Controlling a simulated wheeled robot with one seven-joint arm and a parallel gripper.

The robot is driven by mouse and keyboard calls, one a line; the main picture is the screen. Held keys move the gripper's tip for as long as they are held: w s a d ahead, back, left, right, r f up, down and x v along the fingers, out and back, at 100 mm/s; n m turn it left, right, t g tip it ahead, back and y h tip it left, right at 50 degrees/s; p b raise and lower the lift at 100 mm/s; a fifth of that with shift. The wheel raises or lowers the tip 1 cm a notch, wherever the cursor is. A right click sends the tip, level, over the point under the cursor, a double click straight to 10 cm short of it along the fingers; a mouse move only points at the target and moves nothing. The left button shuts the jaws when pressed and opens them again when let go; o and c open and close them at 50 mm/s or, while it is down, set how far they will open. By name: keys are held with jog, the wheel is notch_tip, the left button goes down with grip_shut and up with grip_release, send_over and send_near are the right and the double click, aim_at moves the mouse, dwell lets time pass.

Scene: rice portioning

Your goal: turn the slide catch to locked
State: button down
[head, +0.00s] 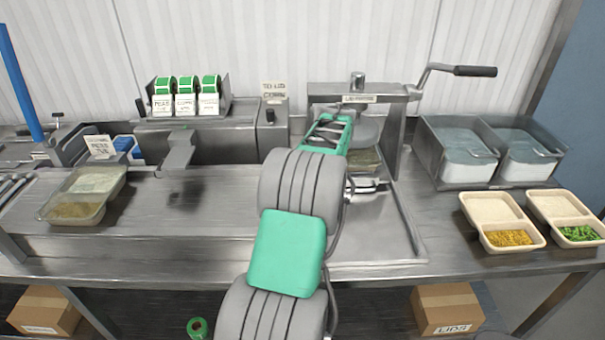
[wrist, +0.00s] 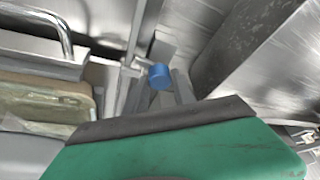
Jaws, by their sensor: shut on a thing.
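In the wrist view a small blue knob (wrist: 159,76), which looks like the knob of the slide catch, sits between the grey fingers of my gripper (wrist: 162,94). The gripper is shut on it. A thin metal rod or rail runs up beside the knob. I cannot read whether the catch stands locked or unlocked. In the head view my arm reaches to the front of the lid press (head: 358,99); my fingers and the knob are hidden there behind the arm. A filled tray (head: 363,160) sits under the press, and its edge shows at the left of the wrist view (wrist: 50,102).
The press lever (head: 474,71) sticks out at upper right. Two steel bins (head: 449,157) and two portioned trays (head: 488,207) stand right. A label dispenser (head: 186,99) and a lidded tray (head: 103,205) are left. The bench front between is mostly clear.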

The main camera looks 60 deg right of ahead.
jog(key=shift+d+r+n+t+y+p, duration=0.1)
jog(key=shift+n+t+y+p, duration=0.4)
jog(key=shift+n, duration=0.7)
jog(key=c, duration=1.1)
grip_release()
jog(key=shift+o, duration=0.2)
jog(key=v, duration=0.7)
jog(key=shift+r, duration=0.35)
